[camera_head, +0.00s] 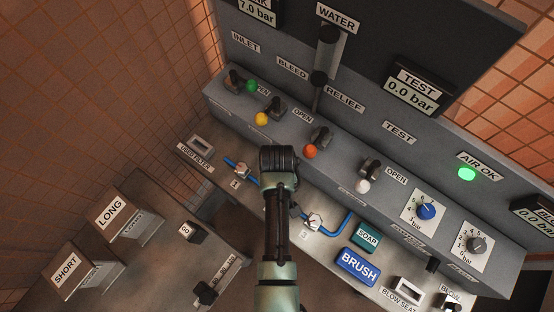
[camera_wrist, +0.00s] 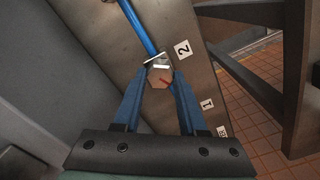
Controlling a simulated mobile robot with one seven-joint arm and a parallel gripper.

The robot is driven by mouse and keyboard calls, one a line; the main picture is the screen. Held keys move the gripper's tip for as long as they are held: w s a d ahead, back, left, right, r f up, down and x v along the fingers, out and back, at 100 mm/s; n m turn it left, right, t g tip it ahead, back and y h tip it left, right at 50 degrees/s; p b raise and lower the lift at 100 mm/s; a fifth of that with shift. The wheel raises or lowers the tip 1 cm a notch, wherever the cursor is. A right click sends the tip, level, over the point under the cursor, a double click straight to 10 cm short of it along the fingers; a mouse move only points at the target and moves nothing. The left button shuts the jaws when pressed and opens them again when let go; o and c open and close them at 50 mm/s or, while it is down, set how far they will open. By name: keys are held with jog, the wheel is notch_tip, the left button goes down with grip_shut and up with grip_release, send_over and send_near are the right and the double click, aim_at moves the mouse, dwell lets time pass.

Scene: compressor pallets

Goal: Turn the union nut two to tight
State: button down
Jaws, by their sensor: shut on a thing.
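Union nut two (camera_wrist: 158,73) is a metal hex nut with a red mark on its face, at the end of a blue tube (camera_wrist: 138,25) in the wrist view. The label 2 (camera_wrist: 183,49) is just to its right. My gripper (camera_wrist: 159,84) is shut on this nut, with one blue finger on each side. In the head view my arm hides the nut and the gripper fingers. Other fittings show there on the blue line, one near label 1 (camera_head: 243,169) and one near label 3 (camera_head: 313,221).
A grey valve panel with coloured-knob levers runs behind the bench. A green soap block (camera_head: 367,237) and a blue brush block (camera_head: 358,267) lie right of my arm. Bins marked LONG (camera_head: 110,212) and SHORT (camera_head: 67,272) stand at left. A green AIR OK lamp (camera_head: 467,174) glows.

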jog(key=m+p, duration=0.1)
jog(key=m, duration=0.3)
jog(key=shift+m+p, duration=0.3)
jog(key=shift+w, duration=0.1)
dwell(0.4)
jog(key=shift+c, duration=2.3)
grip_release()
notch_tip(320, 180, up, 13)
